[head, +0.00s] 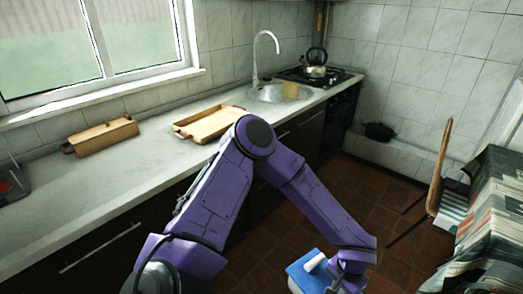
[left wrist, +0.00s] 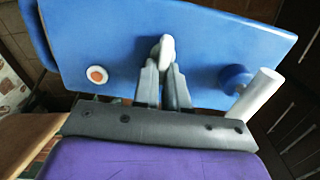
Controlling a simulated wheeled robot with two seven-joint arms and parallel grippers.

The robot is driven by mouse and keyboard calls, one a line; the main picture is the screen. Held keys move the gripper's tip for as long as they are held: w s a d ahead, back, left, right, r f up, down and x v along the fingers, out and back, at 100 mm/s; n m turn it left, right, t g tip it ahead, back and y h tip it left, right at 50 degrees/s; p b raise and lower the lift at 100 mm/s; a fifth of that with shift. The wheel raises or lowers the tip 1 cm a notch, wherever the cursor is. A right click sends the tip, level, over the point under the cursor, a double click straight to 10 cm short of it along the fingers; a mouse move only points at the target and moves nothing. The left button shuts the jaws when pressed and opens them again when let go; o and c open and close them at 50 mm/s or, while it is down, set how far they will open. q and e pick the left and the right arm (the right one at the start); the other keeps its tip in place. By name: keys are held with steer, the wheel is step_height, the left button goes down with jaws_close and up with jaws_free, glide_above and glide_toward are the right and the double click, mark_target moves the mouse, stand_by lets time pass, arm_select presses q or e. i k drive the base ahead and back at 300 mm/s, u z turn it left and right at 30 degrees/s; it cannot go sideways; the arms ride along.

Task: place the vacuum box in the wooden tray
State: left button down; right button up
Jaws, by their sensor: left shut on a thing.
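The vacuum box, seen as a blue lid with white parts (head: 303,274), is at the bottom of the head view, held in the air over the floor. In the left wrist view its blue face (left wrist: 215,40) fills the upper part, with a white peg and a round orange-and-white button. My left gripper (head: 338,268) is shut on a small pale knob on this face; its fingers (left wrist: 164,66) show in the wrist view. The wooden tray (head: 190,133) lies on the counter by the sink, well away from the box. My right gripper is not in view.
A long wooden box (head: 103,136) stands on the counter (head: 100,190) to the left of the tray. The sink (head: 280,93) with a tap and a stove with a kettle (head: 316,66) are beyond. A chair (head: 440,165) and a cloth-covered table (head: 490,220) stand at right.

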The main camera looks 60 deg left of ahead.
mark_target(217, 126)
steer(key=u, duration=0.2)
steer(key=i, duration=1.25)
steer(key=u, duration=0.65)
